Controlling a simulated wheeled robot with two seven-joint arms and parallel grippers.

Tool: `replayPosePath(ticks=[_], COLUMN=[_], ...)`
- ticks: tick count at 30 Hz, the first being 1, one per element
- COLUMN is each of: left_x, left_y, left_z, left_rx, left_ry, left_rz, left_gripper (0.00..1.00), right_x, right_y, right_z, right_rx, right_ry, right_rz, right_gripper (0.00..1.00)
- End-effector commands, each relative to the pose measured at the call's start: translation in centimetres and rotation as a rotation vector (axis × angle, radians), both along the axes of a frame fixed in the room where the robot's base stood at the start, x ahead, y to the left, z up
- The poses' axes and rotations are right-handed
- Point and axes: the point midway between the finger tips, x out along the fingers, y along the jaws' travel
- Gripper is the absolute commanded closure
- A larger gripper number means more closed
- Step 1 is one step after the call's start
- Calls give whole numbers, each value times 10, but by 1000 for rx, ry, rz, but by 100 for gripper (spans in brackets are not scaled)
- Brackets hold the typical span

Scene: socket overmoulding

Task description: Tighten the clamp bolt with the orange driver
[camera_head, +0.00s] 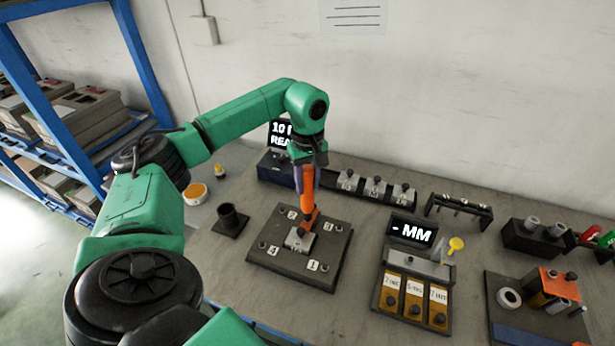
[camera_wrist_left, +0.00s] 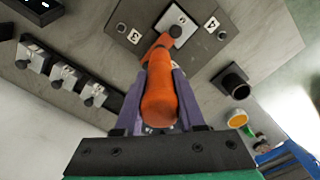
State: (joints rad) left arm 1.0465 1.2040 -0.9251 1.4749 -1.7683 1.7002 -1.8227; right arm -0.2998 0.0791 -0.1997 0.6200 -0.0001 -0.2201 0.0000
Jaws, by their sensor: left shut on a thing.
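My left gripper (camera_head: 304,182) is shut around the orange driver (camera_head: 307,188), which points down over the dark square plate (camera_head: 262,262). In the left wrist view the driver (camera_wrist_left: 160,98) sits between the purple fingers of my gripper (camera_wrist_left: 159,80). Its lower end is over or at the grey block (camera_wrist_left: 183,24) in the plate's middle; I cannot tell whether it touches. The block (camera_head: 297,242) is partly covered by the driver in the head view. Bolts with numbered white tags stand near the plate's corners, such as the one by tag 4 (camera_head: 273,250). My right gripper is out of view.
A dark cup on a base (camera_head: 229,218) stands left of the plate. A bin unit (camera_head: 413,308) with a display is to its right. Fixtures with grey parts (camera_head: 374,187) line the back. A rack (camera_head: 458,206) and orange-topped fixture (camera_head: 557,283) are further right.

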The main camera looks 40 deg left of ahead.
Motion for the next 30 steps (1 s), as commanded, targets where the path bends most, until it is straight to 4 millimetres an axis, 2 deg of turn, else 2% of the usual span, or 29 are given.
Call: replayPosePath(ticks=[30], left_x=[0], left_y=[0], left_z=[-12], left_rx=[0], left_ry=[-1], left_rz=[0], left_gripper=[100], right_x=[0], right_y=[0], right_z=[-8], right_rx=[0], right_ry=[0], right_rz=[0], right_gripper=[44])
